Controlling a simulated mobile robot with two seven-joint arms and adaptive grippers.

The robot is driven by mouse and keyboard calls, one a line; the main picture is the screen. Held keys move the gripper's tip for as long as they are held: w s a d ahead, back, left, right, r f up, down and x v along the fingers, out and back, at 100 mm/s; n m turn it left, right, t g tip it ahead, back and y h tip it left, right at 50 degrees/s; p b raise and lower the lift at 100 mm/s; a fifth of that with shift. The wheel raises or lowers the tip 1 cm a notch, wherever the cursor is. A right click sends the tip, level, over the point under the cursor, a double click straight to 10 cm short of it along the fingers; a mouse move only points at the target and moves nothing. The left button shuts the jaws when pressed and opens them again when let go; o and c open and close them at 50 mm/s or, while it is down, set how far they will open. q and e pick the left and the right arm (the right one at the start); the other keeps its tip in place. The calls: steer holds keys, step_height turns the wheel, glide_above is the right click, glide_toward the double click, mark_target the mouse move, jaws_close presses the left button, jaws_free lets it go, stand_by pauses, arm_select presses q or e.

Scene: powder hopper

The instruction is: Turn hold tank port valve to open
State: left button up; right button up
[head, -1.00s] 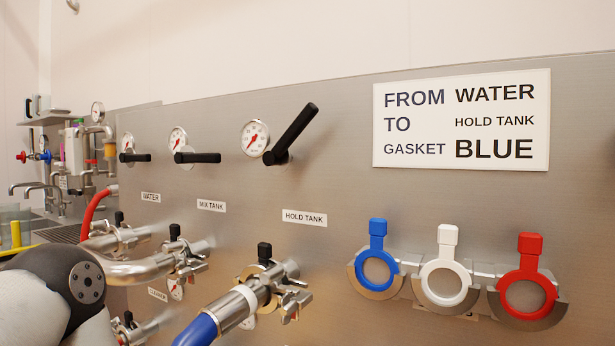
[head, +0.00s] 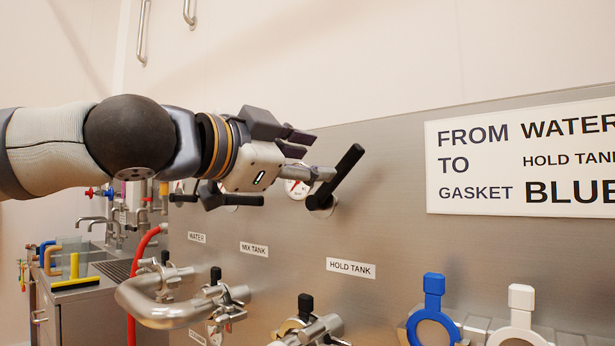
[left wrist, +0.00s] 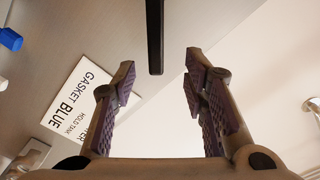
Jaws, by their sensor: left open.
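The hold tank port valve's black lever (head: 345,172) is on the steel panel above the "HOLD TANK" label (head: 351,268). It slants up and to the right from its pivot. My left gripper (head: 314,154) is open just left of the lever, with its fingers pointing toward it. In the left wrist view the lever (left wrist: 155,40) is a dark bar lying in line with the gap between the open fingers (left wrist: 160,78), and it appears untouched. The arm partly hides the hold tank gauge (head: 297,189). My right gripper is out of view.
Mix tank lever (head: 238,201) and water lever (head: 183,198) lie level to the left, below my arm. A sign (head: 530,160) is at the right. Blue (head: 433,290) and white (head: 521,300) gaskets hang below it. Pipe fittings (head: 165,300) jut out below the labels.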

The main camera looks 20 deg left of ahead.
mark_target(341, 166)
arm_select(q)
steer(key=x, duration=0.2)
steer(key=f+b+x, duration=0.1)
steer(key=x, duration=0.2)
steer(key=b+x, duration=0.1)
steer(key=x, duration=0.2)
steer(key=shift+f, duration=0.2)
steer(key=shift+w+d+r, duration=0.25)
steer(key=shift+w, duration=0.2)
steer(key=shift+r, duration=0.1)
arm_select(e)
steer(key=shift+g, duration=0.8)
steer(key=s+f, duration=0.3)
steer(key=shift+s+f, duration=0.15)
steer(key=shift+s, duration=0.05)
arm_select(q)
jaws_close()
